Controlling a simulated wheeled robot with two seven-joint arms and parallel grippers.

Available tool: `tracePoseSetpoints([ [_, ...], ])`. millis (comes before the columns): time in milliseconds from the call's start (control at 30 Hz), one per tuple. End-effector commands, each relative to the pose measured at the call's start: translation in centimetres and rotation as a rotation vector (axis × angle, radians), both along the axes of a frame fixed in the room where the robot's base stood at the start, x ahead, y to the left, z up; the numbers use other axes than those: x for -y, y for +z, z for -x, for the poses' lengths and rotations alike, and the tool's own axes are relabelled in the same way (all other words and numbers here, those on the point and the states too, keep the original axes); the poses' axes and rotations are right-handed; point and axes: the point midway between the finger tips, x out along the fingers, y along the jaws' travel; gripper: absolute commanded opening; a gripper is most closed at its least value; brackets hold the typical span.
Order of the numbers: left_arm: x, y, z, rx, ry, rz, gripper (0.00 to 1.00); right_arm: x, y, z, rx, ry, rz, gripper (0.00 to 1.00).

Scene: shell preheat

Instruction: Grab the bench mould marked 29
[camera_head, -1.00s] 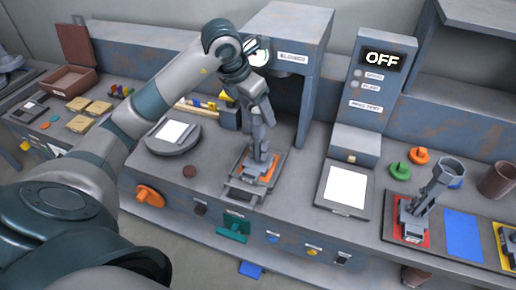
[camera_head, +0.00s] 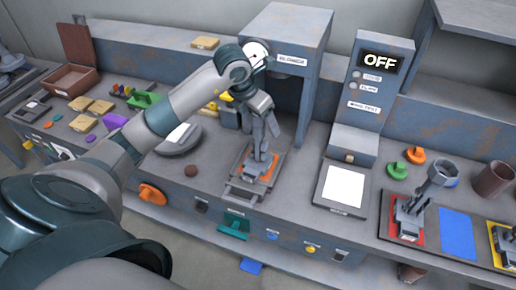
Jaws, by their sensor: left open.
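My left gripper (camera_head: 261,128) points down in front of the blower housing, open, over a grey bench mould (camera_head: 257,168) on an orange pad. Its fingers are close around or beside the mould's upright part; I cannot tell if they touch. A second grey mould (camera_head: 409,216) with a tall ring-topped handle stands on a red pad at the right. Another mould (camera_head: 508,243) on a yellow pad is cut off by the right edge. The number 29 is not readable on any of them. My right gripper is not in view.
The blower housing (camera_head: 291,37) rises just behind the gripper. The control post with an OFF display (camera_head: 384,63) and a white-topped plate (camera_head: 341,187) stand to its right. A round scale (camera_head: 180,139) is at left. A blue pad (camera_head: 460,234) lies bare.

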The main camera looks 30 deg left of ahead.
Motion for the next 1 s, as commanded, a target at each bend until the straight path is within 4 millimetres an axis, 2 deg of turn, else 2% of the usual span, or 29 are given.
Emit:
tracePoseSetpoints([
  [300,0.00,0.03,0.01,0.000,0.000,0.000,0.70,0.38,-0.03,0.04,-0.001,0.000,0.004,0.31],
  [367,0.01,0.03,0.01,0.000,0.000,0.000,0.58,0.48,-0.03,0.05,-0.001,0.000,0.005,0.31],
  [600,0.00,0.04,0.01,0.000,0.000,0.000,0.00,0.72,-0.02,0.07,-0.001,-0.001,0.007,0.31],
  [1000,-0.01,0.31,-0.06,0.003,0.000,0.000,0.00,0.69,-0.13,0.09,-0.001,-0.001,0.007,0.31],
])
